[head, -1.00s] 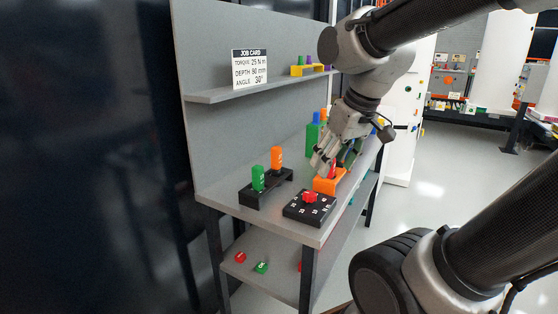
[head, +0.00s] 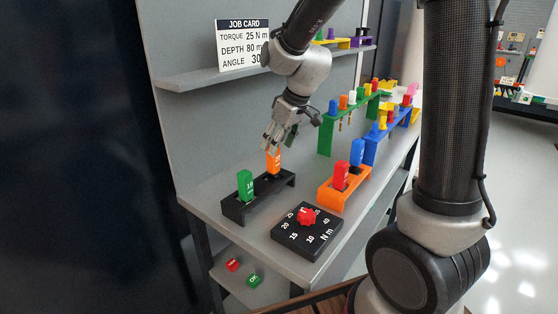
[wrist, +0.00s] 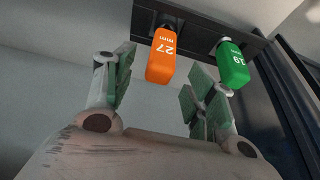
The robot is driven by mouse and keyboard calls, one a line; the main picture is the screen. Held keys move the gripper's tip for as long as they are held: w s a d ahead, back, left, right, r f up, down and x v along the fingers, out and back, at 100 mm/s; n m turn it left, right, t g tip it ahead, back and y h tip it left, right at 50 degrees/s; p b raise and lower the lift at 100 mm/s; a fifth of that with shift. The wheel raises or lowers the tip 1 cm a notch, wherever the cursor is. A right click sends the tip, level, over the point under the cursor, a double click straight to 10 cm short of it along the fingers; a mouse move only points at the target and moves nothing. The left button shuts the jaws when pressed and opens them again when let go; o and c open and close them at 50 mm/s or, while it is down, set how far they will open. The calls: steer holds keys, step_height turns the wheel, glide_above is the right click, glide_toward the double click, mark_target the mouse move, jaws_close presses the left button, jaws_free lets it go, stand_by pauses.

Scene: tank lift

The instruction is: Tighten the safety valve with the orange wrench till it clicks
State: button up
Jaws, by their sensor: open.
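The orange wrench (head: 273,160), marked 27 mm in the wrist view (wrist: 162,56), stands upright in the black holder (head: 236,213) beside a green wrench (head: 246,186) marked 19. My gripper (head: 272,143) is open, just above the top of the orange wrench in the head view. In the wrist view the orange handle shows ahead of the two open green-padded fingers (wrist: 157,92), roughly between them; I cannot tell whether they touch it. I cannot make out the safety valve in these frames.
A black Nm dial block with a red knob (head: 307,243) sits at the bench front. An orange holder (head: 332,197) with red and blue handles stands right of it. Green (head: 324,139) and blue racks stand behind. The job card (head: 243,45) is on the shelf above.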

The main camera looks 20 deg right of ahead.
mark_target(270, 161)
steer(key=shift+w+f, duration=0.25)
steer(key=shift+w, duration=0.1)
steer(key=shift+w+a+f, duration=0.1)
steer(key=shift+f, duration=0.25)
steer(key=x, duration=0.7)
steer(key=shift+a, duration=0.1)
jaws_close()
